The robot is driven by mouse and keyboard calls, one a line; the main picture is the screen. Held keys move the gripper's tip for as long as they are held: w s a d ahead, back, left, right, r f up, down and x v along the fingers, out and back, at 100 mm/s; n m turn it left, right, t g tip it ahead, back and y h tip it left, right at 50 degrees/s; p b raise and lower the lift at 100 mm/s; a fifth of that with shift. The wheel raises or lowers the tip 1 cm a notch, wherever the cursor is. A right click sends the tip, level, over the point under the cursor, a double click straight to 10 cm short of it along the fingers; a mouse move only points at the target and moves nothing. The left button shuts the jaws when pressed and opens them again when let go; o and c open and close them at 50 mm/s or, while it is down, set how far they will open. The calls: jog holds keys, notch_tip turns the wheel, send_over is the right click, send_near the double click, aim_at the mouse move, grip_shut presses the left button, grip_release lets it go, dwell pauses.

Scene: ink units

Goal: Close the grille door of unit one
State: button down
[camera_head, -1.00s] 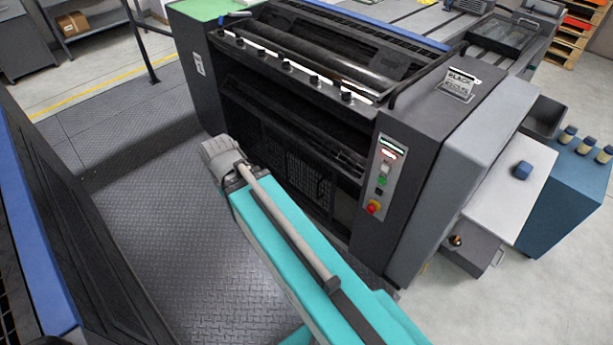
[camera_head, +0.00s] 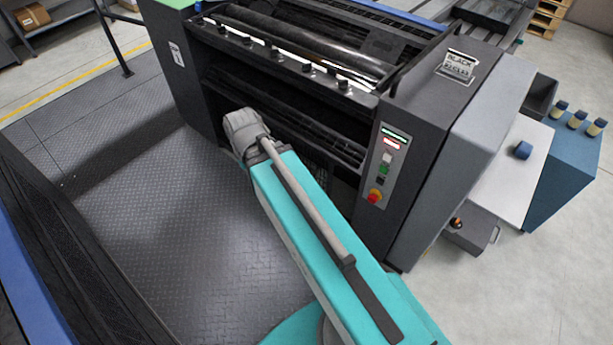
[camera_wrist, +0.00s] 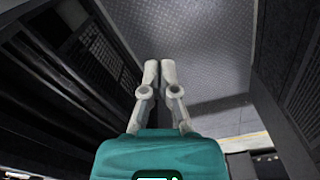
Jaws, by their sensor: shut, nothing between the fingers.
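The dark printing unit (camera_head: 195,75) with a "BLACK" plate fills the middle of the head view. Its front is open, with rollers inside, and a "1" label is on its left side panel. My arm hides most of the low grille area in the opening. In the wrist view, a dark mesh grille (camera_wrist: 105,52) stands at the left, apart from my fingers; I cannot tell how far its door is open. My gripper (camera_wrist: 160,66) is shut and empty, its fingers side by side above the floor plate. In the head view my gripper is hidden behind the wrist.
Another dark panel with a grille (camera_wrist: 305,90) is at the right of the wrist view. A dark unit with a blue edge (camera_head: 60,250) stands at the head view's lower left. The tread-plate floor (camera_head: 150,200) between is clear. The control panel (camera_head: 382,165) is right of my arm.

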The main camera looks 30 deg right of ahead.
jog(key=shift+f, duration=0.1)
jog(key=w+d+f+m+g+h+b, duration=0.1)
jog(key=w+d+f+m+b, duration=0.3)
jog(key=w+d+f+b, duration=0.4)
jog(key=w+d+f+m+h+b, duration=0.3)
jog(key=w+d+f+b, duration=0.5)
jog(key=f+b, duration=1.1)
jog(key=w+d+f+m+g+h+b, duration=0.1)
jog(key=w+d+f+m+h+b, duration=0.2)
jog(key=w+d+f+m+b, duration=0.3)
jog(key=w+d+f+b, duration=0.3)
jog(key=w+f+b, duration=0.4)
jog(key=b, duration=0.4)
jog(key=shift+w+f+g, duration=0.2)
jog(key=shift+w+g, duration=0.1)
jog(key=shift+w, duration=0.2)
jog(key=shift+f, duration=0.1)
jog(key=s+d+f+b, duration=0.5)
jog(key=d+f+b, duration=0.2)
jog(key=b, duration=0.1)
jog(key=shift+s+d+f, duration=0.3)
jog(key=shift+f, duration=0.1)
